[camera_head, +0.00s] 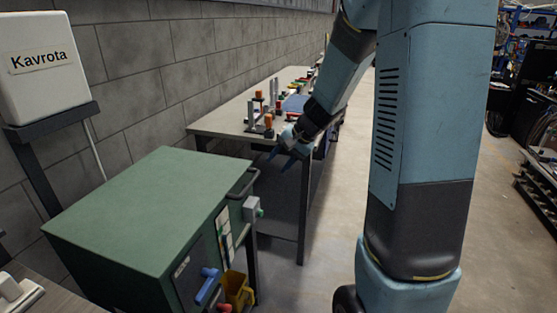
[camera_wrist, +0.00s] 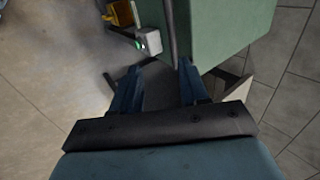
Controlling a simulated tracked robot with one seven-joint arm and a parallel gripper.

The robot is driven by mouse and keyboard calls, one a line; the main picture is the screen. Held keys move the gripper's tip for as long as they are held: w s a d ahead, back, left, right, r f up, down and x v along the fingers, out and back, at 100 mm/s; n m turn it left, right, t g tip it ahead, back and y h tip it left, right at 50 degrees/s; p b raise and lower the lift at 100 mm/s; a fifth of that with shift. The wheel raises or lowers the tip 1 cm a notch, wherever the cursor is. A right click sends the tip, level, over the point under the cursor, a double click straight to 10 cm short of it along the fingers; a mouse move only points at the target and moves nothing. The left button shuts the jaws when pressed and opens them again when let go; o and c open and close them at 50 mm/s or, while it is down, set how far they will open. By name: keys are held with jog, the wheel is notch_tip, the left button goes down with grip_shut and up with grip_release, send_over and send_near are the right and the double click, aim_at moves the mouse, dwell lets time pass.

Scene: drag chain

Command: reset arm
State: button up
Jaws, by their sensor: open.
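My gripper (camera_head: 286,158) hangs at the end of my blue arm, in front of the near end of the workbench in the head view. In the wrist view my gripper (camera_wrist: 158,82) shows two blue fingers spread apart with nothing between them. It is open and empty. The fingers point toward the green cabinet (camera_wrist: 222,28), which fills the top right of the wrist view. No drag chain can be made out in either view.
The green cabinet (camera_head: 150,210) stands at the front left, with a grey box (camera_head: 251,209) on its side and a yellow bin (camera_head: 237,289) low down. A workbench (camera_head: 222,123) with several small parts runs along the wall. A white Kavrota box (camera_head: 42,85) stands left. Floor is clear behind my arm.

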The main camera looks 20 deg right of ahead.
jog(key=s+r+n+h, duration=0.2)
jog(key=s+r, duration=0.3)
jog(key=s, duration=0.3)
jog(key=s+d+r+n+t+h, duration=0.1)
jog(key=s+r+n, duration=0.1)
jog(key=s+r, duration=0.3)
jog(key=s+r+n+h, duration=0.2)
jog(key=s+r, duration=0.3)
jog(key=s, duration=0.8)
jog(key=shift+d+r+n+t+h, duration=0.15)
jog(key=shift+r+n+t+h, duration=0.2)
jog(key=shift+n, duration=0.15)
jog(key=shift+s, duration=0.1)
